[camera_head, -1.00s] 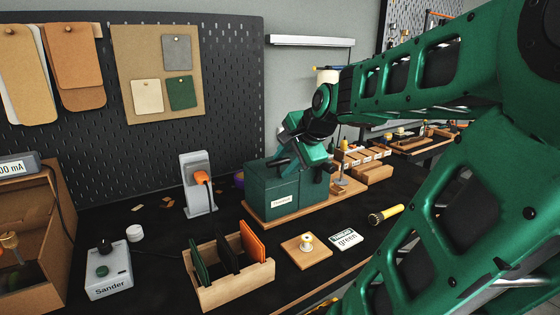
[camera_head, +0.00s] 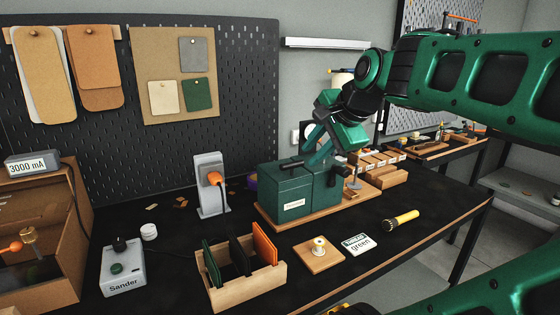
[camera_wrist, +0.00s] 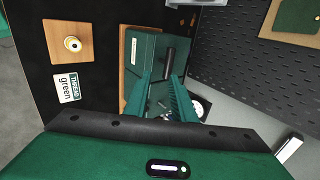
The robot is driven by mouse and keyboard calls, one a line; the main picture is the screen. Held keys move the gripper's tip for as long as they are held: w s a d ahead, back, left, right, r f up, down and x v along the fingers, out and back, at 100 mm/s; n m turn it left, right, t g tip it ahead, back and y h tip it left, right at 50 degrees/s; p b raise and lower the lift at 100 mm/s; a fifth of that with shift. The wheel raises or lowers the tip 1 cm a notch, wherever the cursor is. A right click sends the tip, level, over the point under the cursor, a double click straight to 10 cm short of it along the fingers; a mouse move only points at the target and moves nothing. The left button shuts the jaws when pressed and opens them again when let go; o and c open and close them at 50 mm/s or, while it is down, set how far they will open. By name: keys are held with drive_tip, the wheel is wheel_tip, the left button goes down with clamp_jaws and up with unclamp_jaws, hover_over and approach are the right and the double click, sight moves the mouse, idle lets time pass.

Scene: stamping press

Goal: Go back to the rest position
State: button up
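The green stamping press (camera_head: 288,196) stands on a wooden board (camera_head: 285,225) at the middle of the bench, with a label on its front and dark handle parts. My gripper (camera_head: 321,148) is just above the press's top. In the wrist view my gripper (camera_wrist: 160,90) shows two teal fingers spread apart, with nothing held between them. The press (camera_wrist: 141,65) lies beyond the fingers there, and a dark bar (camera_wrist: 168,62) shows close to them. Whether the fingers touch the press cannot be told.
A wooden holder (camera_head: 250,288) with green, black and orange sheets stands in front, next to a spool on a wooden square (camera_head: 319,262), a "Thread green" card (camera_head: 359,245) and a flashlight (camera_head: 401,221). The sander box (camera_head: 123,270) is left. The bench's front right is clear.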

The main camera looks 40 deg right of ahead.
drive_tip(key=shift+s+a+r, duration=0.1)
drive_tip(key=shift+s+r, duration=0.25)
drive_tip(key=shift+r, duration=0.15)
drive_tip(key=s+a+f+n+g, duration=0.2)
drive_tip(key=s+a+f+n, duration=0.1)
drive_tip(key=f, duration=0.3)
drive_tip(key=s+a+f+n+g+y, duration=0.1)
drive_tip(key=s+a+f+n+g, duration=0.2)
drive_tip(key=f+n, duration=0.3)
drive_tip(key=s+a+f+n+g+y, duration=0.1)
drive_tip(key=s+a+f+n+g, duration=0.2)
drive_tip(key=f, duration=0.5)
drive_tip(key=shift+s+a+n, duration=0.55)
drive_tip(key=shift+s+n, duration=0.25)
drive_tip(key=shift+n, duration=0.4)
